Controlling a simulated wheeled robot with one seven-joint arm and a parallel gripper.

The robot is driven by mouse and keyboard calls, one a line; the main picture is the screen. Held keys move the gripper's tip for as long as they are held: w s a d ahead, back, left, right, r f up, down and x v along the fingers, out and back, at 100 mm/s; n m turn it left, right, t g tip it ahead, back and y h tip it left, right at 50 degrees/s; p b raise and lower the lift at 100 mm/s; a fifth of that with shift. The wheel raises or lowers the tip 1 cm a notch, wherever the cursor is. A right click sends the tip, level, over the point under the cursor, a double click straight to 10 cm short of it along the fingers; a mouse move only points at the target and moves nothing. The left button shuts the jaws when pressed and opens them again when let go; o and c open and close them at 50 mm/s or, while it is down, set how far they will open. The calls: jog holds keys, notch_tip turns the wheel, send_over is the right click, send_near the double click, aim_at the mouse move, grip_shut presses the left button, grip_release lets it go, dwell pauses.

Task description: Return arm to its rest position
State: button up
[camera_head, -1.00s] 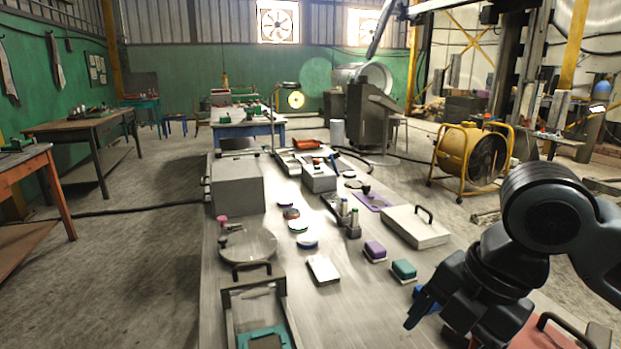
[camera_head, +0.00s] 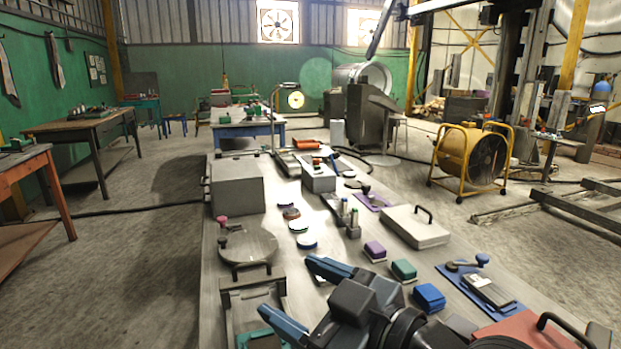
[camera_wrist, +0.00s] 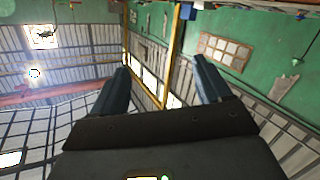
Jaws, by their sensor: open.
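My gripper (camera_head: 306,297) is in the lower middle of the head view, above the near part of the long grey table (camera_head: 222,300). Its two blue-tipped fingers are spread apart and point left, with nothing between them. In the wrist view my gripper (camera_wrist: 163,85) also shows both fingers apart and empty, with the roof and the green wall beyond them. My wrist and forearm run off the bottom edge of the head view, so most of my arm is hidden.
A blue block (camera_head: 429,297), a green block (camera_head: 403,270) and a purple block (camera_head: 375,251) lie just right of my gripper. A grey box (camera_head: 237,187) and a round plate (camera_head: 249,246) are at left. A red lid (camera_head: 522,329) with a black handle is at lower right.

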jog(key=s+d+f+m+t+h, duration=0.1)
jog(key=s+d+f+m+h, duration=0.2)
jog(key=s+d+f+m, duration=0.1)
jog(key=s+d+f+m+t+h, duration=0.2)
jog(key=s+d+f+m+h, duration=0.1)
jog(key=s+f+m, duration=0.2)
jog(key=s+d+f+m+t+h, duration=0.1)
jog(key=s+d+f+m+h, duration=0.2)
jog(key=s, duration=0.4)
jog(key=shift+d+f+m+t+h, duration=0.2)
jog(key=shift+d+f+m, duration=0.25)
jog(key=shift+f, duration=0.15)
jog(key=shift+d+f+m+t+h, duration=0.1)
jog(key=shift+d+f+m+h, duration=0.1)
jog(key=shift+d+f+m, duration=0.3)
jog(key=s+d+h, duration=0.1)
jog(key=s+d, duration=0.4)
jog(key=s, duration=0.4)
jog(key=s+d+g+h, duration=0.1)
jog(key=s+d, duration=0.4)
jog(key=s, duration=0.4)
jog(key=shift+s+f+n+h, duration=0.25)
jog(key=shift+s+n+h, duration=0.05)
jog(key=shift+n, duration=0.15)
jog(key=shift+d, duration=0.1)
